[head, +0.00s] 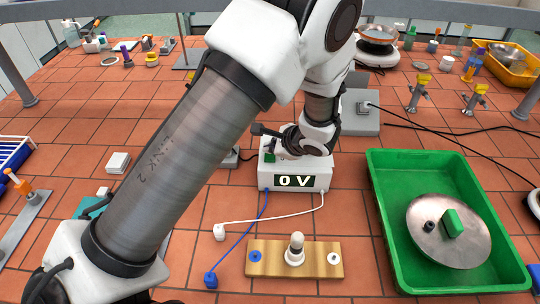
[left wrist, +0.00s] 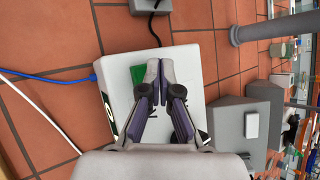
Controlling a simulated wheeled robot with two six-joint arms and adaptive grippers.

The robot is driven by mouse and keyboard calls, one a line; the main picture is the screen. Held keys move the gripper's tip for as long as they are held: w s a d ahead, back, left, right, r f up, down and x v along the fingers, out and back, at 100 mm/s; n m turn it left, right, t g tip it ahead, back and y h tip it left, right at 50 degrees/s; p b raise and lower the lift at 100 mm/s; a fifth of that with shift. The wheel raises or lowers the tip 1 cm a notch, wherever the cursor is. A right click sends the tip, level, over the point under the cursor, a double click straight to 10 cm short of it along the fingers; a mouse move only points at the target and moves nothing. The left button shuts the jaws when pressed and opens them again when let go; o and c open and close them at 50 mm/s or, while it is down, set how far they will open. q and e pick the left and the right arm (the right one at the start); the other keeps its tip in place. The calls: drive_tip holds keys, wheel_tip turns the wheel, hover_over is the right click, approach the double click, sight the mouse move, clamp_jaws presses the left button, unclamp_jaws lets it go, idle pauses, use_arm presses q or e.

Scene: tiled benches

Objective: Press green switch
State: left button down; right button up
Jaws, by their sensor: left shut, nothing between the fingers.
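A white power box (head: 325,172) stands on the tiled bench, its front display (head: 295,181) reading 0 V. The green switch (head: 270,157) on its top is partly hidden by my left gripper (head: 272,143). In the left wrist view the green switch (left wrist: 137,76) lies just left of the closed fingertips of my left gripper (left wrist: 158,70), above the white box (left wrist: 115,80). The gripper is shut and empty. I cannot tell whether the fingertips touch the switch. My right gripper is not in view.
A wooden board with a small bulb (head: 296,250) lies in front of the box. Blue (head: 240,250) and white (head: 270,220) leads run from the box. A green tray (head: 385,225) with a metal lid (head: 470,250) stands at right. A grey box (head: 358,120) stands behind.

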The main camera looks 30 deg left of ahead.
sight(271, 158)
use_arm(q)
drive_tip(key=shift+r+p, duration=1.65)
drive_tip(key=shift+r, duration=0.9)
drive_tip(key=shift+f, duration=0.1)
